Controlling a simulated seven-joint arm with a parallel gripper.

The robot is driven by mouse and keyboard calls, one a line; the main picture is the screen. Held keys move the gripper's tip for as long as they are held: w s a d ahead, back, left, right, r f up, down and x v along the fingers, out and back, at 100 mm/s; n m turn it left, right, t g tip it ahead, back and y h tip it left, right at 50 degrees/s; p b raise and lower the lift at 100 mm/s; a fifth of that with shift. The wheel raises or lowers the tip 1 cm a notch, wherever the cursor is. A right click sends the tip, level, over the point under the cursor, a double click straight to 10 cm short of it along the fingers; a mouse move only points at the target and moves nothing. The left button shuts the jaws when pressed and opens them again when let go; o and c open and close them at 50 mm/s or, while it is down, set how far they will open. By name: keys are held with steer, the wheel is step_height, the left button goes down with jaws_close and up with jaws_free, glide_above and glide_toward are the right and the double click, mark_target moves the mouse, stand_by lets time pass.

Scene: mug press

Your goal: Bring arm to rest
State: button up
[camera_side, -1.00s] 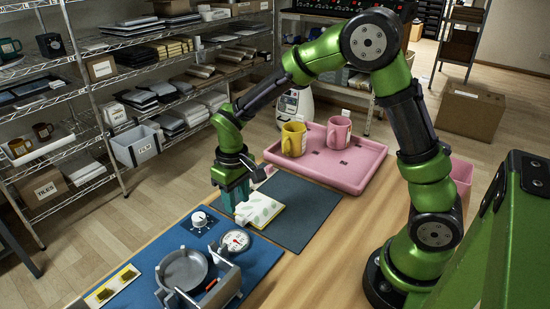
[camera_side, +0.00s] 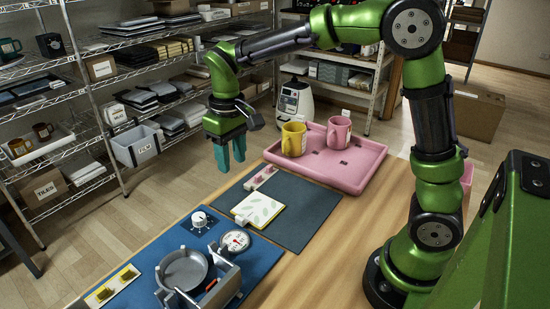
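My gripper (camera_side: 230,166) hangs in the air at the far left edge of the table, with its teal fingers pointing down. The fingers look parted with nothing between them. A white pad with a leaf print (camera_side: 258,210) lies on the dark grey mat (camera_side: 312,212), below and right of my gripper and apart from it. A yellow mug (camera_side: 293,138) and a pink mug (camera_side: 339,134) stand upright in the pink tray (camera_side: 350,172) at the back of the table.
A press with a round dark plate (camera_side: 184,270), a dial gauge (camera_side: 236,241) and a white knob (camera_side: 199,219) sit on the blue mat (camera_side: 150,250) at front left. Wire shelves (camera_side: 110,120) stand behind.

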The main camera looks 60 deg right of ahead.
steer(key=s+d+r+m+t+y, duration=0.1)
steer(key=s+r+t, duration=0.1)
steer(key=s, duration=0.6)
steer(key=s+d+r+m+t+y, duration=0.1)
steer(key=s+r+m+t, duration=0.1)
steer(key=s+t, duration=0.3)
steer(key=shift+s+d+r+m, duration=0.3)
steer(key=shift+s+r, duration=0.55)
steer(key=shift+s, duration=1)
